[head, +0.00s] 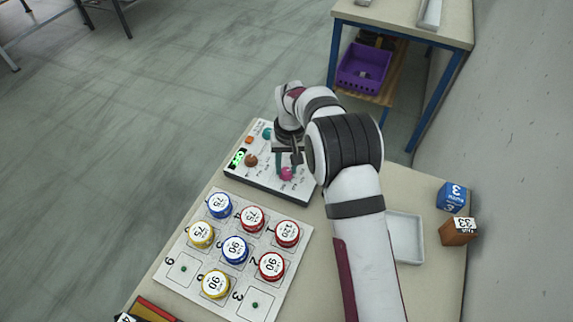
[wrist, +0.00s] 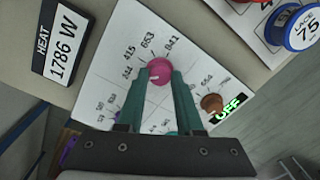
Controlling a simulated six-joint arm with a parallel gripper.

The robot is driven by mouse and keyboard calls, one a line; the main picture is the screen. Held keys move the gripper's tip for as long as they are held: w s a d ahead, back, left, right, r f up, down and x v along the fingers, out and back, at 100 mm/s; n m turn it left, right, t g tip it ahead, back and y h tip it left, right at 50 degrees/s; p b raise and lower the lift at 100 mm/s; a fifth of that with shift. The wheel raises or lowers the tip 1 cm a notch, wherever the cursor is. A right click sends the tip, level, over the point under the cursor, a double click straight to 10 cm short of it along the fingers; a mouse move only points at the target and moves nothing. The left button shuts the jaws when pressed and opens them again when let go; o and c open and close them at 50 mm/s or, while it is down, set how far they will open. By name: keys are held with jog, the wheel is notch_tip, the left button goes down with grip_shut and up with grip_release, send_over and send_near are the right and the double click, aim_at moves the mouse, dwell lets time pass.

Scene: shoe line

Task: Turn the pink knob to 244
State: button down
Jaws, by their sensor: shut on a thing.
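The pink knob (head: 286,174) sits on the near part of a white control panel (head: 235,171). In the wrist view the pink knob (wrist: 159,69) lies between the teal fingertips of my gripper (wrist: 161,75), which are shut on its sides. A small pale mark shows on the knob's lower left. Printed numbers ring it, among them 415, 653 and 841; a blurred one at its left may be 244 or 344. In the head view my gripper (head: 287,167) comes down on the knob from above, and my arm hides part of the panel's right side.
A brown knob (wrist: 212,102) and a green display (wrist: 230,108) reading OFF are beside it. A teal knob (head: 267,133) and an orange part (head: 249,140) are farther back. A numbered board (head: 186,283) with several colored discs lies in front. A white tray (head: 406,238) is at right.

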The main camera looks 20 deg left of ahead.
aim_at(290, 171)
dwell(0.4)
jog(key=c, duration=0.6)
grip_release()
jog(key=shift+o, duration=0.2)
jog(key=shift+r, duration=0.1)
notch_tip(290, 171, up, 16)
jog(key=shift+w+d, duration=0.2)
jog(key=shift+d, duration=0.15)
